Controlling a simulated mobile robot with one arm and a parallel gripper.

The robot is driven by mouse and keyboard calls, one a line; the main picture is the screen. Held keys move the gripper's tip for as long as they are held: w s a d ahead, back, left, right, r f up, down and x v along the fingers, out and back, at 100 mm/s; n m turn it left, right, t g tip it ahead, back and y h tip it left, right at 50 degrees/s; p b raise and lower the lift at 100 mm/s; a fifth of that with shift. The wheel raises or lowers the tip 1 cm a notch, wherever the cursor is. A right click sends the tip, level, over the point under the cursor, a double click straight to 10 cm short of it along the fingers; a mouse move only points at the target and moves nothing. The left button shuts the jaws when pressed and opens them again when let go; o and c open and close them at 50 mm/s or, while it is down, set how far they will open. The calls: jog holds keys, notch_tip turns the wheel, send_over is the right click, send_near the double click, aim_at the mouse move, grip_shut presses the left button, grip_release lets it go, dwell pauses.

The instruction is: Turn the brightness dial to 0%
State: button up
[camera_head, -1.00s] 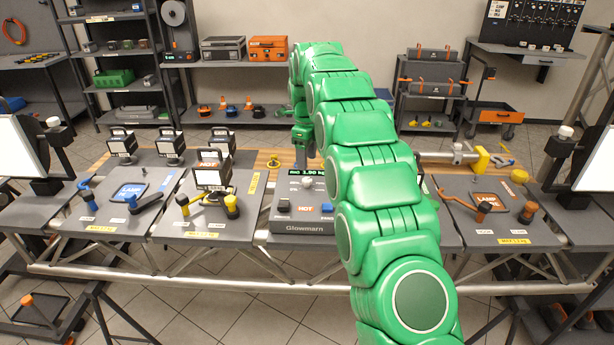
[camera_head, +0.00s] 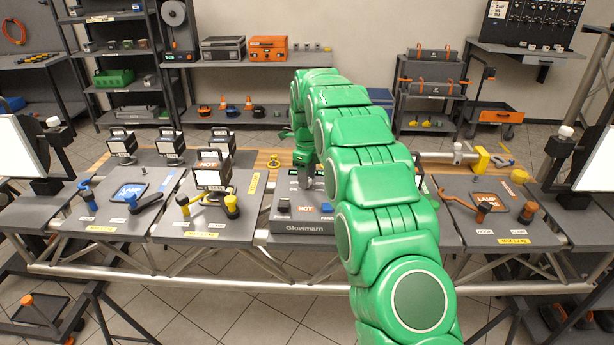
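The grey Glowmarn control box (camera_head: 305,224) stands on the workbench at the centre, partly hidden by my green arm. Its front has a dark button, an orange HOT label and a blue button. My gripper (camera_head: 306,184) is low over the rear of the box's top face, beside or at the spot where a small pale knob showed earlier. That knob, which may be the brightness dial, is now hidden behind the gripper. The small display on the box is mostly covered too. The fingers are too small and dark to tell whether they are open or shut, or touching anything.
Left of the box are grey panels with clamps (camera_head: 232,206), a LAMP pad (camera_head: 131,191) and several small lamps (camera_head: 211,175). Right of it is another LAMP panel (camera_head: 490,203) with orange clamps. A yellow-ended clamp (camera_head: 481,160) lies behind that panel.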

jog(key=c, duration=0.7)
